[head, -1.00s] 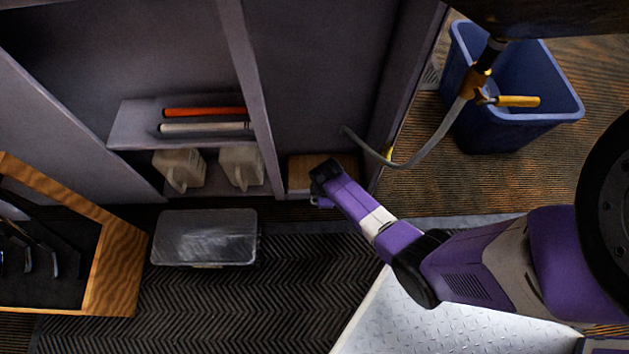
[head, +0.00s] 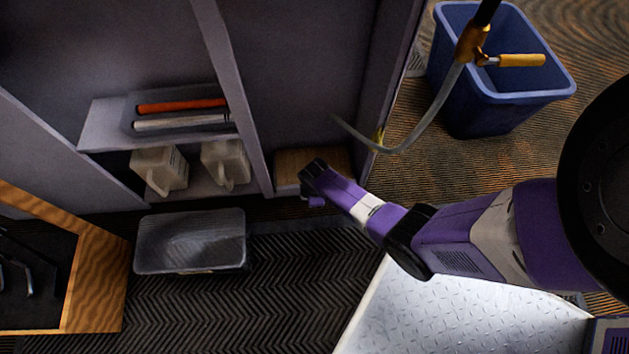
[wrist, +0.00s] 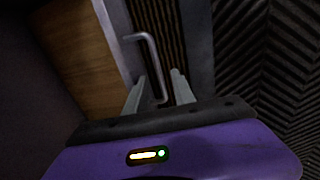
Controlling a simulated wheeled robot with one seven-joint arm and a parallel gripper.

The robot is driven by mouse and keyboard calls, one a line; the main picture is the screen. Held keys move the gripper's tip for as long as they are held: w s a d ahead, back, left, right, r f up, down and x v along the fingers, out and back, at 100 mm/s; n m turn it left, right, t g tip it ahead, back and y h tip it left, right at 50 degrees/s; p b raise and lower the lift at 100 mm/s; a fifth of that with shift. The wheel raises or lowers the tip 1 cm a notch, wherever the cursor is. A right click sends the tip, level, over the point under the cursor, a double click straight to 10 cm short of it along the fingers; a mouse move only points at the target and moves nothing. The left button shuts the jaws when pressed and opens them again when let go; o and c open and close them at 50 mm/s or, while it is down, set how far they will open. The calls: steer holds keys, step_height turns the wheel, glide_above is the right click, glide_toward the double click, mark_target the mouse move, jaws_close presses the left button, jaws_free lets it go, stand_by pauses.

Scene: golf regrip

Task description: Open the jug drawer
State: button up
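A low drawer with a wooden inside or top (head: 290,163) is at the bottom of the cabinet's right bay; in the wrist view its wood (wrist: 80,55) is on the left, beside a grey front edge. A grey bent bar handle (wrist: 153,60) stands off that front. My gripper (wrist: 160,80) is at the handle, its two pale fingers apart with the lower end of the bar between them; contact cannot be told. In the head view my gripper (head: 310,188) hides the handle and part of the front. Two cream jugs (head: 160,170) stand in the left bay's lower compartment.
A tray with orange and white grips (head: 180,115) sits on the shelf above the jugs. A clear lidded bin (head: 190,240) lies on the black mat (head: 230,305) before the cabinet. A blue bin (head: 480,115) and a hose (head: 425,125) are on the right.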

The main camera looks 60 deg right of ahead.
jaws_close()
stand_by(1.4)
